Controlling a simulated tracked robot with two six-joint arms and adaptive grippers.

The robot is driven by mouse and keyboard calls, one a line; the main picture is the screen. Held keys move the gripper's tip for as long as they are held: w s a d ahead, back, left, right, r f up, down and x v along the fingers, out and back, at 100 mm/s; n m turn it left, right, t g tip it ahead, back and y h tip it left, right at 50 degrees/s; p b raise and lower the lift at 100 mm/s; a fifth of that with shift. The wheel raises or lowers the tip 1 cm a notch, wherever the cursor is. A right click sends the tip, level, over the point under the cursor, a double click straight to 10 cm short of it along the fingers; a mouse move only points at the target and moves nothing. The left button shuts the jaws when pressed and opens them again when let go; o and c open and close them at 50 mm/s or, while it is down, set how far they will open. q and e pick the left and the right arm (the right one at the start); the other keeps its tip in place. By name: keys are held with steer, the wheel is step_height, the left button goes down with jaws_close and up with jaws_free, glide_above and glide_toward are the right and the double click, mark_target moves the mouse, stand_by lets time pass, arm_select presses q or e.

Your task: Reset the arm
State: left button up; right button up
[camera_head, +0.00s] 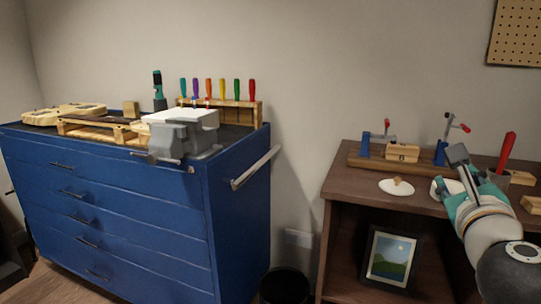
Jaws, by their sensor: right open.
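My right arm comes in from the lower right. My right gripper (474,168), grey and teal, is open above the front of the brown wooden bench (345,190). Nothing shows between its fingers. It hides part of a white plate or dish (440,188) on the bench. A red-handled thing (507,150) stands just behind and to the right of it. My left gripper is not in view.
A clamp fixture with a wooden block (403,152) stands behind the gripper. A white dish (399,187) with a small brown piece lies left of it. A blue tool cabinet (110,205) with a vise (185,138), guitar parts and screwdrivers stands at left. A framed picture (391,257) stands on the bench's lower shelf.

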steer(key=w+f+n+g, duration=0.2)
steer(key=w+f, duration=0.1)
steer(key=f, duration=0.8)
steer(key=w+f+n+g, duration=0.15)
steer(key=w+f, duration=0.25)
steer(key=f, duration=0.6)
steer(key=s+a+f+n+g+y, duration=0.2)
steer(key=f+n, duration=0.2)
steer(key=f, duration=0.9)
steer(key=s+a+f+n+g+y, duration=0.2)
steer(key=f+n+g, duration=0.1)
steer(key=f, duration=0.9)
steer(key=s+a+f+n+g+y, duration=0.3)
steer(key=s+a+f+n, duration=0.35)
steer(key=s+f, duration=0.4)
steer(key=s+a+f+n+g+y, duration=0.2)
steer(key=s+a+f+n+g, duration=0.3)
steer(key=s+f+n, duration=0.5)
steer(key=s+a+r+n+p, duration=0.1)
steer(key=s+r+n+p, duration=0.1)
steer(key=r+p, duration=1.3)
steer(key=s+a+r+n+y+p, duration=0.1)
steer(key=a+r+n+p, duration=0.1)
steer(key=r+p, duration=1.4)
step_height(320, 180, up, 2)
steer(key=shift+s, duration=0.4)
